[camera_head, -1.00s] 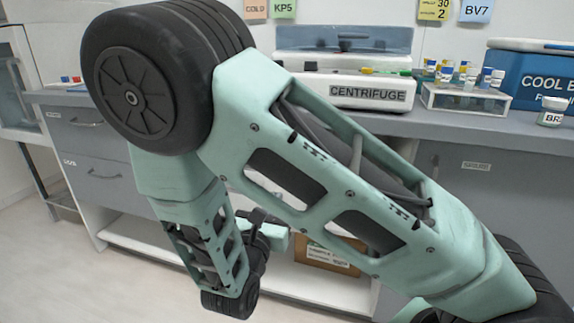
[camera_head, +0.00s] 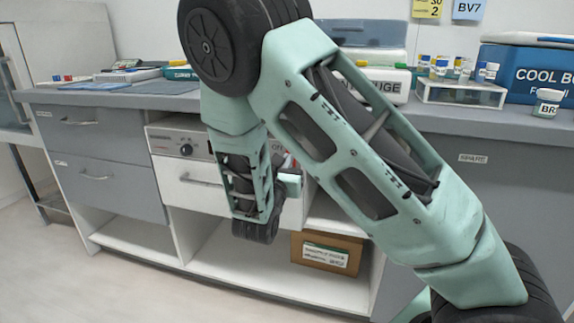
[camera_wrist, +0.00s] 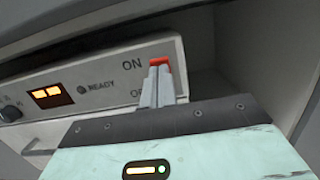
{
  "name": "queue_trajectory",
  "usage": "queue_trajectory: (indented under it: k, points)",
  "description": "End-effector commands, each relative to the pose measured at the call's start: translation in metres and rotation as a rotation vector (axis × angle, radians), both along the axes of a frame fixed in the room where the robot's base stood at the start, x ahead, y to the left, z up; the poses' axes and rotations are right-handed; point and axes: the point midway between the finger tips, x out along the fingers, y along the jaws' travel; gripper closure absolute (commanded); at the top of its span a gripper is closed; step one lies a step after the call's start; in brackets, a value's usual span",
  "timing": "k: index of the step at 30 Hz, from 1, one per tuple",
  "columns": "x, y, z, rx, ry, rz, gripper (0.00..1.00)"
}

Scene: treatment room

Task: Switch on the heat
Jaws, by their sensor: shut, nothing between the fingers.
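The white heating unit (camera_head: 167,140) is built in under the counter, with a round knob (camera_head: 186,150) on its front; my arm hides part of it. In the wrist view its panel (camera_wrist: 108,70) has an orange lit display (camera_wrist: 50,95), a READY mark with a dark lamp (camera_wrist: 82,88), and ON and OFF labels. A red switch (camera_wrist: 160,60) shows beside ON. My gripper (camera_wrist: 160,72) is shut and empty, its fingertips in front of the switch and covering its lower part. I cannot tell whether they touch it, or which way the switch is set.
The grey counter (camera_head: 440,119) runs above the unit, carrying a vial rack (camera_head: 460,95), a cool box (camera_head: 530,72) and a partly hidden centrifuge (camera_head: 390,84). A white drawer front (camera_head: 200,185) lies below the panel. A cardboard box (camera_head: 328,252) sits on the low shelf.

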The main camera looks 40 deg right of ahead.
Motion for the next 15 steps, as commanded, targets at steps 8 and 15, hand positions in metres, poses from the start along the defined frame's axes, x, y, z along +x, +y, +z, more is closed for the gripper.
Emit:
queue_trajectory:
  k: [8,15]
  points:
    - [0.0042,-0.0049,0.0011,0.001,0.001,0.001,1.0]
    - [0.0043,-0.0053,0.003,0.005,0.004,0.001,1.0]
